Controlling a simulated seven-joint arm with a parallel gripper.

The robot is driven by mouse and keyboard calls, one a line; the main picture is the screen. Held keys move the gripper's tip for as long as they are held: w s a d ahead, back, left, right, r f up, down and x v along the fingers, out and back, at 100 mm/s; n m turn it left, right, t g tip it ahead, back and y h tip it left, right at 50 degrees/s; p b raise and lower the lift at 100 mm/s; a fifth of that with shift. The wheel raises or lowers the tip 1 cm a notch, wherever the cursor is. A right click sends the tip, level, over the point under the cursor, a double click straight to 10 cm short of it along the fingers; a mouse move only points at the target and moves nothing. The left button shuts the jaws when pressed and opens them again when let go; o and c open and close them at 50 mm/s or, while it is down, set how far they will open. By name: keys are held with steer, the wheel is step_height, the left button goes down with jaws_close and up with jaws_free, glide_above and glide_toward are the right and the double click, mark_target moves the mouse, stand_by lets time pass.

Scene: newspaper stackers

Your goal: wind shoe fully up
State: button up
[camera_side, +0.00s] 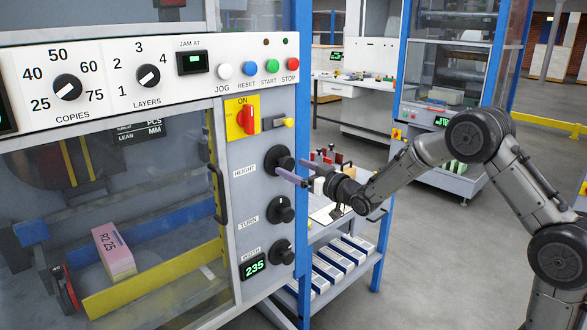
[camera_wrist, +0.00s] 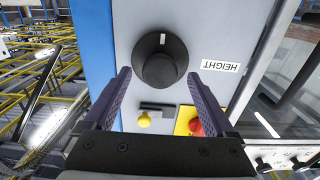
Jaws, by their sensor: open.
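The black HEIGHT knob (camera_side: 279,158) is on the grey side panel of the machine, above the TURN knob (camera_side: 281,209) and the WIDTH knob (camera_side: 281,252). In the wrist view the HEIGHT knob (camera_wrist: 160,66) has its white mark toward the top of the picture. My gripper (camera_side: 291,168) is in front of this knob. In the wrist view my gripper (camera_wrist: 160,76) is open, with one purple finger to each side of the knob and a gap on both sides. I cannot tell which part behind the window is the shoe.
A red switch on a yellow plate (camera_wrist: 189,121) and a yellow-ended latch (camera_wrist: 144,119) lie close to my fingers in the wrist view. A pink-topped stack (camera_side: 114,252) sits behind the window. A green display (camera_side: 253,266) reads 235.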

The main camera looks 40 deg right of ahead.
steer(key=shift+w, duration=0.55)
steer(key=c, duration=1.4)
